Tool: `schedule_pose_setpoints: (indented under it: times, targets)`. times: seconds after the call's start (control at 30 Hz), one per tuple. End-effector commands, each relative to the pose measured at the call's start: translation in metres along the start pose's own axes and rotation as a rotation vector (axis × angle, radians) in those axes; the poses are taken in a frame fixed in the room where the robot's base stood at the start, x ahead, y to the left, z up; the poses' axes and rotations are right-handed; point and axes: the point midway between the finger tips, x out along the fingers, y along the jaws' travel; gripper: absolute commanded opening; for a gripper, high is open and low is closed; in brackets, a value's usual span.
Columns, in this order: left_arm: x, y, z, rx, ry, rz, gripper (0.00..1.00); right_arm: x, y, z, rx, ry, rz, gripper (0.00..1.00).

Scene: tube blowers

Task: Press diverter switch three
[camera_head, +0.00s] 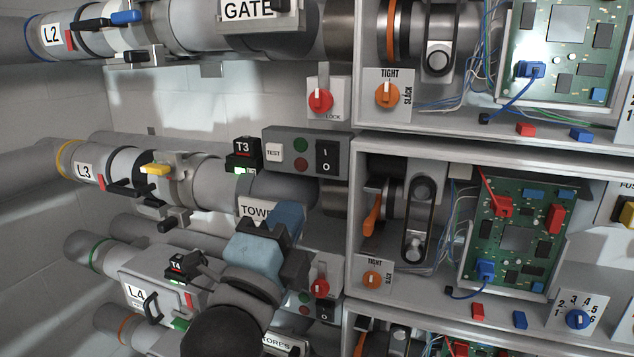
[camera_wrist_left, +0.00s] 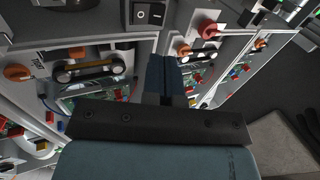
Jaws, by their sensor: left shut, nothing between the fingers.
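A black box labelled T3 (camera_head: 242,148), with a lit green part at its base, stands on the pipe beside a grey control panel (camera_head: 272,135). That panel carries a TEST button (camera_head: 274,153), green and red round buttons and a black I/O rocker switch (camera_head: 326,158). Which part is diverter switch three is not marked by that name. My left gripper (camera_head: 287,214) is shut and empty, below the panel and in front of the TOWE... label (camera_head: 256,211), part of which it hides. In the left wrist view its fingers (camera_wrist_left: 165,76) are together. My right gripper is not in view.
A T4 box (camera_head: 177,263) and the L4 pipe lie lower left, near my left arm. The L3 pipe with a yellow handle (camera_head: 155,169) is at left. Grey cabinets with an orange lever (camera_head: 372,214) and circuit boards (camera_head: 517,235) stand at right.

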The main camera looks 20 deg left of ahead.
Motion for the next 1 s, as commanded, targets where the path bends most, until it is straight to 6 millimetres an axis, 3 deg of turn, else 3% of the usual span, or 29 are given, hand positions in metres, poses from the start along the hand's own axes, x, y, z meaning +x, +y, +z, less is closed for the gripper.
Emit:
schedule_pose_setpoints:
  times: [0.3, 0.5, 0.7, 1.0]
  targets:
    - [0.072, -0.003, 0.0, 0.001, -0.001, 0.0, 0.0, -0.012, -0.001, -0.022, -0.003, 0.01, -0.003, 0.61]
    - [0.102, -0.002, 0.0, 0.0, -0.001, 0.001, 0.0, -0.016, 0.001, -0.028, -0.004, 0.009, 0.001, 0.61]
    - [0.114, 0.0, 0.0, 0.0, -0.001, 0.001, 0.0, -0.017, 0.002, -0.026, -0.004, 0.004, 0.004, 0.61]
    - [0.115, 0.0, 0.0, 0.0, 0.0, 0.001, 0.0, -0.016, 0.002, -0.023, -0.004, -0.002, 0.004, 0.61]
